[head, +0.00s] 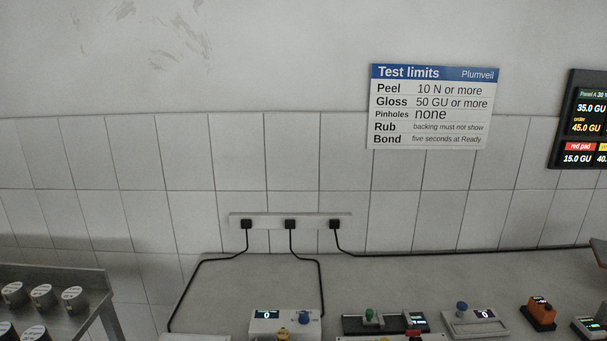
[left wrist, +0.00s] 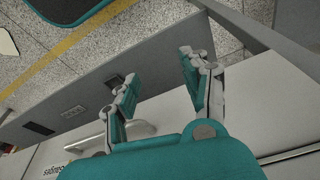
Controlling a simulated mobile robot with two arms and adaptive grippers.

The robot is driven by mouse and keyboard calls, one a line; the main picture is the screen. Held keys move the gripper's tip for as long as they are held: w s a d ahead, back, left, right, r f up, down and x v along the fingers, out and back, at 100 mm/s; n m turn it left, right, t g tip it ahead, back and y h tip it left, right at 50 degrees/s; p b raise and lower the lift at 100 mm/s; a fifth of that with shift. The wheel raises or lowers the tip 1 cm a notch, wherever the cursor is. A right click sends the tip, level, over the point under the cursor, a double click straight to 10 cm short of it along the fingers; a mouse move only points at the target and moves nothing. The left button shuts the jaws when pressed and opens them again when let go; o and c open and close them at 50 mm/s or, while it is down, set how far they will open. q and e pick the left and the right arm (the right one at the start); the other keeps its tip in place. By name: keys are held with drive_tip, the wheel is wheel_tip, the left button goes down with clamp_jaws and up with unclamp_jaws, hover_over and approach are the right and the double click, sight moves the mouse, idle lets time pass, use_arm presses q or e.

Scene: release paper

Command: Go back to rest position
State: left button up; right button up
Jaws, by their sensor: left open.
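My left gripper (left wrist: 158,84) shows in the left wrist view with its two teal and grey fingers spread apart. It is open, and nothing is between the fingers. Behind it are a grey panel and a pale surface. Neither gripper shows in the head view. My right gripper is in no view.
In the head view a grey bench (head: 390,275) carries several small devices along its front, including a white box with a display (head: 285,324) and an orange device (head: 538,313). Cables run to a wall socket strip (head: 290,221). A rack of cans (head: 42,297) stands at left.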

use_arm(q)
drive_tip(key=s+f+b, duration=0.1)
drive_tip(key=s+f, duration=0.2)
drive_tip(key=f, duration=0.5)
drive_tip(key=s+f+b, duration=0.1)
drive_tip(key=s+f, duration=0.2)
drive_tip(key=f, duration=0.5)
drive_tip(key=s+a+f+g+b, duration=0.1)
drive_tip(key=s+a+f+b, duration=0.1)
drive_tip(key=s+f, duration=0.9)
drive_tip(key=shift+s+a+f+g, duration=0.3)
drive_tip(key=shift+s+a, duration=0.35)
drive_tip(key=shift+s, duration=0.35)
